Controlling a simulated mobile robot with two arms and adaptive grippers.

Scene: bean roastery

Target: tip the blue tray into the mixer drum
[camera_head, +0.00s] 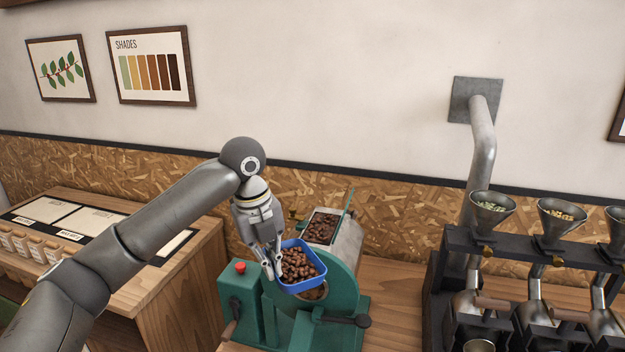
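The blue tray (318,261) is full of brown beans (299,264) and sits above the green mixer. My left gripper (272,268) is at the tray's left edge, with its fingers on the rim, and appears shut on it. The tray looks slightly tilted toward the viewer. The mixer drum (346,279) is green and lies below and behind the tray; part of its opening, with brown showing inside, is visible under the tray's front edge. The rest of the opening is hidden by the tray. My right gripper is not in view.
The mixer has a red button (240,267) and a black handle (362,320). A dark rack with metal funnels (492,205) stands at right. A wooden counter (150,290) is at left.

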